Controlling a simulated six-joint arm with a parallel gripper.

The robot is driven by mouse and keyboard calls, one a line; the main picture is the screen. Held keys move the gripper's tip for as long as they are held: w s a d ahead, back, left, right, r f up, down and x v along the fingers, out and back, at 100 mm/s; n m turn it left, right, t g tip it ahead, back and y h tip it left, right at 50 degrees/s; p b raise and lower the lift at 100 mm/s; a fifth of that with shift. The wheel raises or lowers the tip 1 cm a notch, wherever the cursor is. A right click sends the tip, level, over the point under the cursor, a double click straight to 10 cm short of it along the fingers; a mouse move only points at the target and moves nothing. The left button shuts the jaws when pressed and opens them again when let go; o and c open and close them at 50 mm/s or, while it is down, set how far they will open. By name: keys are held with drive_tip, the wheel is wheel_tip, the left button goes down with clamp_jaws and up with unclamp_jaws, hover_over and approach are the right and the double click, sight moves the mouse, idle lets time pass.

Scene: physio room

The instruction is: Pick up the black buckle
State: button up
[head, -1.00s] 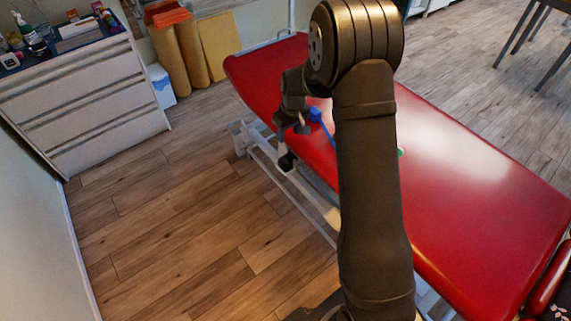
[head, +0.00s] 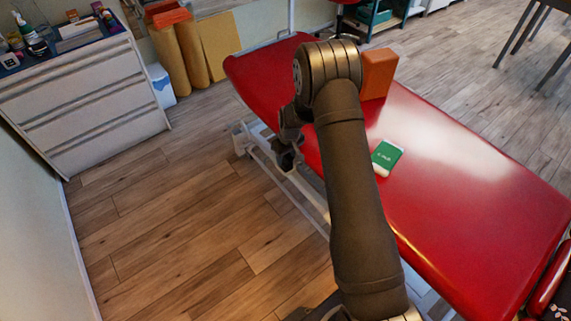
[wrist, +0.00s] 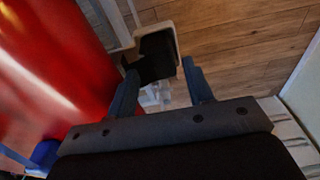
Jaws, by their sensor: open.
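The black buckle (wrist: 157,50) shows in the wrist view as a dark block with a pale edge, beside the red couch's edge and above the floor. A dark piece runs from it towards my left finger. My gripper (wrist: 160,70) is open, with one finger on each side of the buckle's near part in the picture. I cannot tell whether either finger touches it. In the head view my gripper (head: 287,146) is down at the couch's left side, and the buckle merges with the dark fingers there.
The red treatment couch (head: 460,210) lies right of my gripper, on a white frame. On it are a green and white pack (head: 386,156) and an orange block (head: 377,73). A blue thing (wrist: 45,153) shows at the wrist view's lower left. Wooden floor (head: 190,220) is clear at left.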

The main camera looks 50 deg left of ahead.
sight(286, 160)
drive_tip(key=shift+a+f, duration=0.2)
drive_tip(key=shift+f, duration=1.3)
drive_tip(key=c, duration=0.8)
